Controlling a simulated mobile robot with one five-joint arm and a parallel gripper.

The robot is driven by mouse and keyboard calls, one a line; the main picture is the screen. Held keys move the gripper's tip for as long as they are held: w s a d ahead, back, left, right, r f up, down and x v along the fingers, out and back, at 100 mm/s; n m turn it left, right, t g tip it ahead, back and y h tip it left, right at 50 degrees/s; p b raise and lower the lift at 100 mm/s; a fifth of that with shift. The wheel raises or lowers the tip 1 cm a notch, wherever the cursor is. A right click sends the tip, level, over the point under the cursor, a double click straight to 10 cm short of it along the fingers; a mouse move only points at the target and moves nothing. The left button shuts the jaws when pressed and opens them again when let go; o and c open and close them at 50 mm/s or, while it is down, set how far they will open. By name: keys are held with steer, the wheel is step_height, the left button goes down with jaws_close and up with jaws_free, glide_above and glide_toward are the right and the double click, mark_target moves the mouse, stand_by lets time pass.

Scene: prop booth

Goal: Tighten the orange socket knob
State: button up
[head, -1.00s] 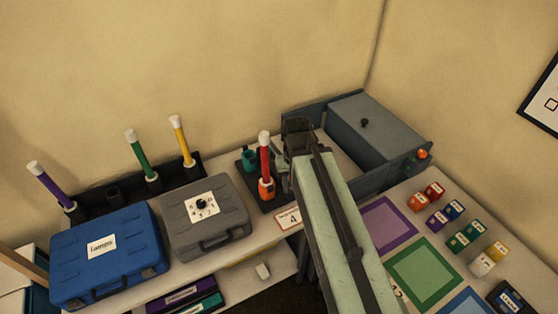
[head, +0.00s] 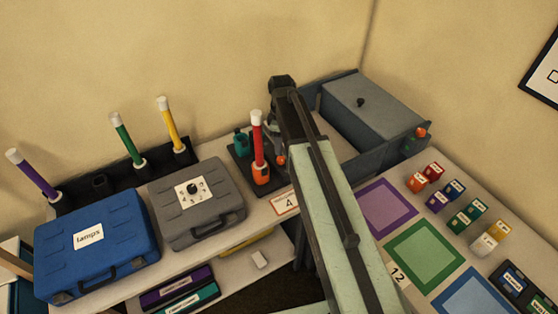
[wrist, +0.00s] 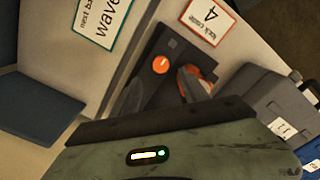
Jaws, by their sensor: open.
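The orange socket (head: 261,174) stands on a dark board with a red white-tipped lamp (head: 257,137) upright in it. A small orange knob (head: 281,160) shows right of the socket, close beside my arm.
A teal socket (head: 241,142) shares the board. A grey case (head: 198,215) and a blue case (head: 95,245) stand to the left, before a rack of lamps. A grey bin (head: 375,110) is at the right. Coloured mats and small blocks lie on the right counter.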

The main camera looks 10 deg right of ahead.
mark_target(281, 159)
step_height(281, 159, down, 8)
steer(key=b, duration=0.8)
steer(key=shift+s, duration=0.1)
steer(key=shift+r, duration=0.15)
jaws_close()
steer(key=shift+a, duration=0.15)
